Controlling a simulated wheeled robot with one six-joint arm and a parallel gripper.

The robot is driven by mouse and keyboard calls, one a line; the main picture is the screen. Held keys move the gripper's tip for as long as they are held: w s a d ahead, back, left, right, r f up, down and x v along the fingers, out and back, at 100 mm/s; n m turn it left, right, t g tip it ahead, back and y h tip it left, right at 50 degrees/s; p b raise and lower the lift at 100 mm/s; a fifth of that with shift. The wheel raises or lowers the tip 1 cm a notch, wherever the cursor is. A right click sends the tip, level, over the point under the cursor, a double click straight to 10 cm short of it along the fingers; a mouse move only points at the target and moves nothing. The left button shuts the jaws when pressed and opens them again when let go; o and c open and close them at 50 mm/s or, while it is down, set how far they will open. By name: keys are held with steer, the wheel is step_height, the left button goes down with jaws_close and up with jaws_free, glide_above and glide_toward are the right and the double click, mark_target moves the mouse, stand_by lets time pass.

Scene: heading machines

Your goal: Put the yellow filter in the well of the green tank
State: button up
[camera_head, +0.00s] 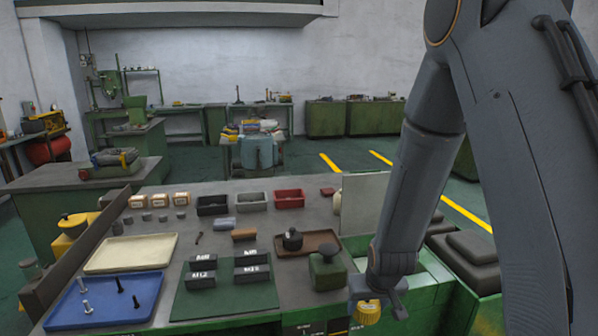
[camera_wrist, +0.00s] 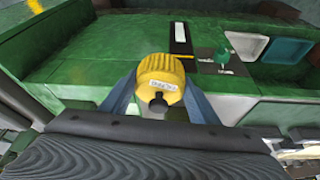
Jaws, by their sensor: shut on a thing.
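The yellow filter (camera_head: 367,312) is a ribbed yellow cap-like piece. My gripper (camera_head: 376,290) is shut on it and holds it at the lower right of the head view, in front of the bench's right end. In the wrist view the filter (camera_wrist: 161,72) sits between the two blue-grey fingers of my gripper (camera_wrist: 160,97), its pale label and dark knob facing the camera. Green machine bodywork, apparently the green tank (camera_wrist: 85,65), lies beyond the filter; it also shows beside my arm in the head view (camera_head: 463,309). I cannot make out the well for certain.
A white recess (camera_wrist: 247,45), a teal recess (camera_wrist: 287,51) and a small green knob (camera_wrist: 223,53) lie right of the filter. On the bench are a blue tray (camera_head: 105,312) with bolts, a cream tray (camera_head: 131,254), a green mat (camera_head: 228,300) and a green-based piece (camera_head: 327,272).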

steer(key=s+d+f, duration=0.2)
steer(key=s+f, duration=0.2)
steer(key=f, duration=0.2)
steer(key=b+x, duration=1.3)
steer(key=shift+f+m, duration=0.4)
steer(key=shift+s+d, duration=0.15)
